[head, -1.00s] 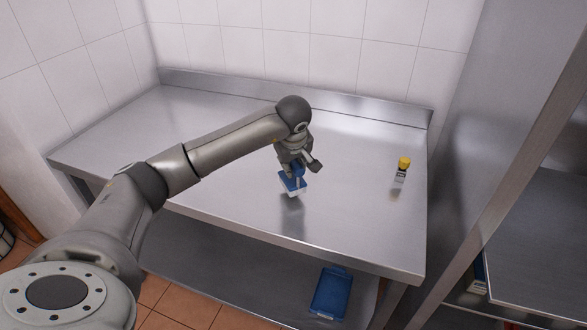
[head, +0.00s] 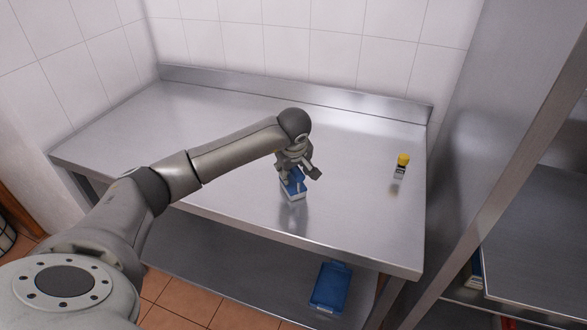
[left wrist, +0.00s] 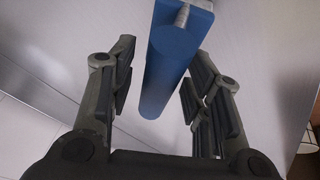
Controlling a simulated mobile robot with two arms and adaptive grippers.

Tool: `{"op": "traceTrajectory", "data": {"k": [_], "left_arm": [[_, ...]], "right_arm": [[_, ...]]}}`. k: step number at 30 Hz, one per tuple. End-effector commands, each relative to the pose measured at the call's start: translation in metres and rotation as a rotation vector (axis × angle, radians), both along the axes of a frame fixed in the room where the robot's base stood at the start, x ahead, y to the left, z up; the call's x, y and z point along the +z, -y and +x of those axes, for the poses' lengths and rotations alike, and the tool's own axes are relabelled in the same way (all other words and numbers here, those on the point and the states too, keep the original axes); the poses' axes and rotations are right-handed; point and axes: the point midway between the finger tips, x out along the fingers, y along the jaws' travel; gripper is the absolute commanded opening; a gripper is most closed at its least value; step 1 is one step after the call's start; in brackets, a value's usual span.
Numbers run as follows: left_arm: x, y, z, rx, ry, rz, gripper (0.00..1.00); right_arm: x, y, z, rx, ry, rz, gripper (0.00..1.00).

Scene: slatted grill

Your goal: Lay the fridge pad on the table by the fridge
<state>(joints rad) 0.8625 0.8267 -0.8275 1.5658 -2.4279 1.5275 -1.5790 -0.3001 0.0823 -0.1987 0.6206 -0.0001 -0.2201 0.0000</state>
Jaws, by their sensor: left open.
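The fingers are open, with a gap on each side of the handle. My right gripper is not in view.
A small yellow-capped bottle (head: 401,167) stands on the table to the right. A blue tray (head: 330,287) lies on the lower shelf. A tall steel unit (head: 480,150) stands at the right. The table's left and back are clear.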

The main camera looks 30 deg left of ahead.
Motion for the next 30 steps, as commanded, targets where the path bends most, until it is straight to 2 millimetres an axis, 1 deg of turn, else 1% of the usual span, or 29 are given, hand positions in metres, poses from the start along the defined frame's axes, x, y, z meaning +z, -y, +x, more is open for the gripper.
{"op": "traceTrajectory", "data": {"k": [6, 8, 11, 18, 21, 25, 30], "left_arm": [[0.005, 0.000, 0.000, 0.000, 0.002, -0.001, 0.45], [0.011, 0.002, -0.002, -0.001, 0.004, 0.000, 0.45], [0.027, 0.006, -0.009, -0.001, 0.006, 0.000, 0.45], [0.075, 0.019, -0.027, -0.002, 0.006, 0.000, 0.45], [0.091, 0.023, -0.034, -0.001, 0.004, 0.000, 0.45], [0.105, 0.027, -0.039, -0.001, 0.003, 0.000, 0.45], [0.111, 0.028, -0.043, 0.001, 0.000, 0.000, 0.45]], "right_arm": [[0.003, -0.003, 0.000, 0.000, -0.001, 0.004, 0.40], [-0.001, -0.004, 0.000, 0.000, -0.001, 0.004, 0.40], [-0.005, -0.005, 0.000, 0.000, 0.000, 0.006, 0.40], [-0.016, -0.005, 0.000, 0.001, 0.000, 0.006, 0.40], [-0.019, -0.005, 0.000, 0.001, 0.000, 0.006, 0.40], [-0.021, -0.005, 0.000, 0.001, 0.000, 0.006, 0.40], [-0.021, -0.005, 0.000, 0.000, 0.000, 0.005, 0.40]]}}
